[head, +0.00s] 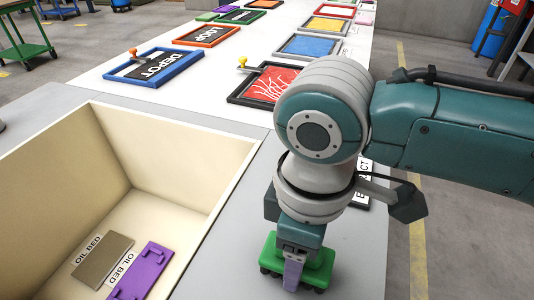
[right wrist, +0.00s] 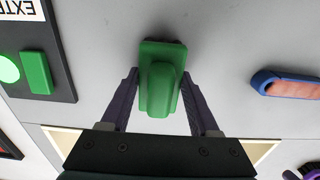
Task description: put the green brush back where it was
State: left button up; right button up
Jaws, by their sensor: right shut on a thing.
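The green brush (head: 318,268) has dark feet or bristles under its edges. It is at the grey table's front part, right of the cream box, in the head view. My right gripper (head: 293,268) points down and is shut on its raised handle. In the right wrist view the green brush (right wrist: 160,85) lies between the two dark fingers of my right gripper (right wrist: 160,76). I cannot tell whether the brush touches the table. My left gripper is in neither view.
A deep cream box (head: 160,125) stands at left, with a brown pad (head: 104,258) and a purple piece (head: 143,272) on its floor by OIL BED labels. Framed boards, such as the blue DEPOT one (head: 189,66), lie beyond. A blue-rimmed item (right wrist: 285,84) lies right of the brush in the wrist view.

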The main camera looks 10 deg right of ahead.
jog(key=shift+f, duration=0.15)
jog(key=o, duration=1.2)
notch_tip(320, 180, up, 11)
jog(key=p, duration=0.3)
jog(key=shift+r, duration=0.7)
jog(key=s+a+f+m+t+y, duration=0.2)
jog(key=s+a+m+y, duration=0.15)
jog(key=s, duration=0.25)
jog(key=s+d+m+t+h, duration=0.1)
jog(key=s+d+m+h, duration=0.2)
jog(key=d, duration=0.9)
jog(key=s+m, duration=0.2)
jog(key=s, duration=0.1)
jog(key=shift+d+f+m+t, duration=0.3)
jog(key=shift+d+f+m, duration=0.05)
jog(key=shift+d, duration=0.05)
